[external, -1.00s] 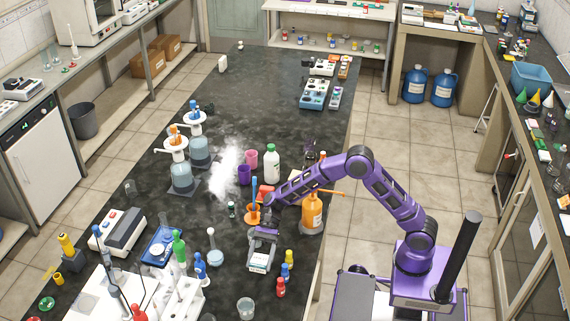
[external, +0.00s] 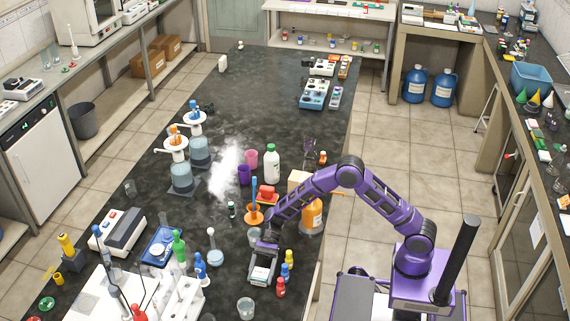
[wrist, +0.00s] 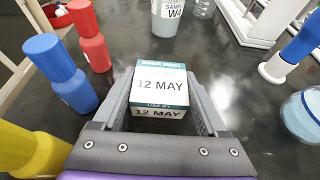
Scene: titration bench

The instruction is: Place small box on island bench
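The small box (wrist: 160,90), white with teal bands and the print "12 MAY", is between the two fingers of my gripper (wrist: 162,105) in the wrist view. Both fingers touch its sides, and my gripper is shut on it. In the external view the box (external: 261,273) is below my gripper (external: 264,262), over the near part of the dark island bench (external: 225,285). It is low over the bench top; I cannot tell whether its underside touches.
Yellow (external: 289,257), blue (external: 286,271) and red (external: 281,287) bottles stand close to the right of the box. A beaker (external: 246,308) stands nearer the camera. A round flask (external: 215,256) and a tube rack (external: 180,300) are to the left. An orange bottle (external: 311,218) stands beside my arm.

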